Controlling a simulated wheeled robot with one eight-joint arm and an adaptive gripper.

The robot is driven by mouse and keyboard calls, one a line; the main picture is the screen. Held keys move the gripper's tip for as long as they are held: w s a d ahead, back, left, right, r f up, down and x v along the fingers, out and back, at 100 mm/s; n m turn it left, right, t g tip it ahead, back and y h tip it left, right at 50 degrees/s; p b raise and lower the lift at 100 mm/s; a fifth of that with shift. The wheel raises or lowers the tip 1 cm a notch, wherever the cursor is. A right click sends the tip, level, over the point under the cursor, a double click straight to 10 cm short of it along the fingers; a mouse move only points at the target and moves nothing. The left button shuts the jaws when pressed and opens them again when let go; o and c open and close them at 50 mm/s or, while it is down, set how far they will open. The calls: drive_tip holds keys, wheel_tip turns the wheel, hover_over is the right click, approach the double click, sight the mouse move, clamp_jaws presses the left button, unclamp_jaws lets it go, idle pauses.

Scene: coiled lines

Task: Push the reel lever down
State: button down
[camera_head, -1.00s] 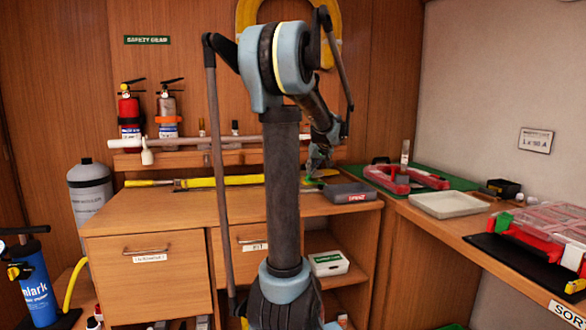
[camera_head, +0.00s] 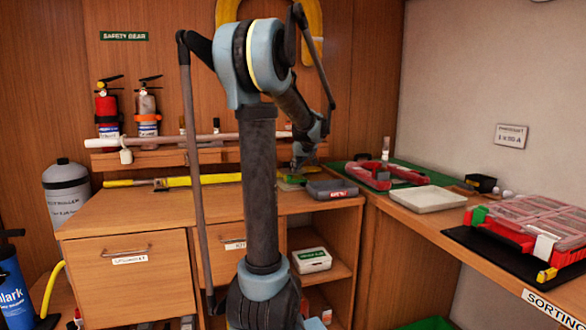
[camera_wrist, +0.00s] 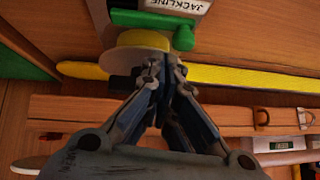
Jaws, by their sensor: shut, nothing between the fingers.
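The reel shows at the top of the wrist view as a yellow drum with a pale round flange (camera_wrist: 143,42). A green lever (camera_wrist: 183,37) with a rounded end is at its right. My gripper (camera_wrist: 158,64) is shut and empty, its fingertips at the lower edge of the reel in the picture; I cannot tell whether they touch it. In the head view my gripper (camera_head: 300,163) is above the back of the wooden cabinet top, close to a small green part (camera_head: 291,179). The reel is mostly hidden there by my arm.
A grey box (camera_head: 331,190) sits right of the gripper. A yellow strap (camera_head: 205,180) runs along the cabinet top, and a shelf rail (camera_head: 160,159) is behind it. The right bench holds a red frame (camera_head: 385,176) and a pale tray (camera_head: 428,198). The cabinet top's left front is clear.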

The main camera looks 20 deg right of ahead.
drive_tip(key=shift+r, duration=0.6)
drive_tip(key=w+r+v, duration=0.1)
drive_tip(key=v, duration=1)
drive_tip(key=shift+a+r, duration=0.45)
drive_tip(key=shift+r, duration=0.05)
drive_tip(key=shift+w, duration=0.1)
drive_tip(key=s+a+f+g, duration=0.1)
drive_tip(key=s+a+f, duration=0.35)
drive_tip(key=a, duration=0.35)
drive_tip(key=s+a+f+n+g+y, duration=0.1)
drive_tip(key=s+a+f, duration=0.35)
drive_tip(key=a, duration=0.35)
drive_tip(key=s+a+f+g, duration=0.25)
drive_tip(key=a+f, duration=0.25)
drive_tip(key=a, duration=0.3)
drive_tip(key=s+a+f+g, duration=0.1)
drive_tip(key=s+a+f, duration=0.2)
drive_tip(key=s+f, duration=0.6)
drive_tip(key=s+a+f+n+h, duration=0.1)
drive_tip(key=s+a+f, duration=0.3)
drive_tip(key=s+f, duration=0.5)
drive_tip(key=shift+s+a+g, duration=0.2)
drive_tip(key=shift+s+g, duration=0.05)
drive_tip(key=shift+g, duration=0.1)
